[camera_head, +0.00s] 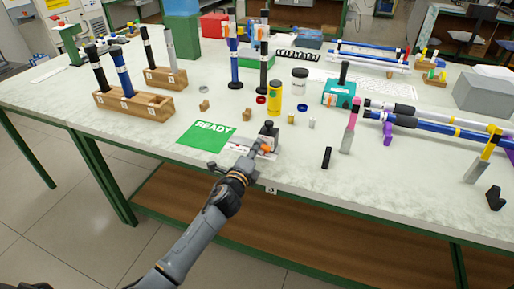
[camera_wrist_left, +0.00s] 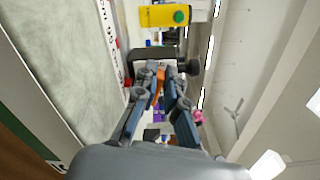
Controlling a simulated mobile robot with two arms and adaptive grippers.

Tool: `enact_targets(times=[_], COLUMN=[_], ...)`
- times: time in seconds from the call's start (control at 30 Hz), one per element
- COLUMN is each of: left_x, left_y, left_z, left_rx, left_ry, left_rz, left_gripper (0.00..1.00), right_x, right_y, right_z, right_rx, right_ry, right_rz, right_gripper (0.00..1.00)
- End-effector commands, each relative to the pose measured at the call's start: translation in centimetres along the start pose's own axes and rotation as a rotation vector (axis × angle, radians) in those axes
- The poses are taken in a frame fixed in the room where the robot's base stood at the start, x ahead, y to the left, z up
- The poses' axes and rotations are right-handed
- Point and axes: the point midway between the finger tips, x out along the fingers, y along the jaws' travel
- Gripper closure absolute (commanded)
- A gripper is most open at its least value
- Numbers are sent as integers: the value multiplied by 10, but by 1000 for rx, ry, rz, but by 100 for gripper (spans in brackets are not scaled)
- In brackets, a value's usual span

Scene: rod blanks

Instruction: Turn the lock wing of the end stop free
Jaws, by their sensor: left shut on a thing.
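The end stop (camera_head: 268,131) is a small black block with a rounded top, standing on a pale ruled strip near the table's front edge. Its orange lock wing (camera_head: 265,147) faces the front. My left gripper (camera_head: 257,150) reaches in from the front and is shut on the wing. In the left wrist view, the orange wing (camera_wrist_left: 160,80) sits between the two fingers of the left gripper (camera_wrist_left: 159,84), and the dark end stop (camera_wrist_left: 148,54) is just beyond them. The fingers hide part of the wing, so its exact angle is unclear. My right gripper is not in view.
A green READY mat (camera_head: 206,138) lies left of the end stop. A yellow can (camera_head: 274,97) stands behind it. Wooden racks (camera_head: 133,104) with upright rods are at left. A black block (camera_head: 326,158) and long rods (camera_head: 430,124) are at right.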

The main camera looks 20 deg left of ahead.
Motion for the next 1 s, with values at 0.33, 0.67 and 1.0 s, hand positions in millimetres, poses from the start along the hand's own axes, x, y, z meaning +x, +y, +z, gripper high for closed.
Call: enact_targets(times=[0.33,0.67,1.0], left_x=[0,0,0], left_y=[5,7,8], left_z=[-1,-1,-1], left_rx=[-245,-347,-360], left_ry=[-1,-1,-1], left_rz=[1,1,2], left_gripper=[100,100,100], right_x=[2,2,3], right_y=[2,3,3], right_z=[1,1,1], right_rx=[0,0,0], right_ry=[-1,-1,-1], right_rz=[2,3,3], right_gripper=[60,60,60])
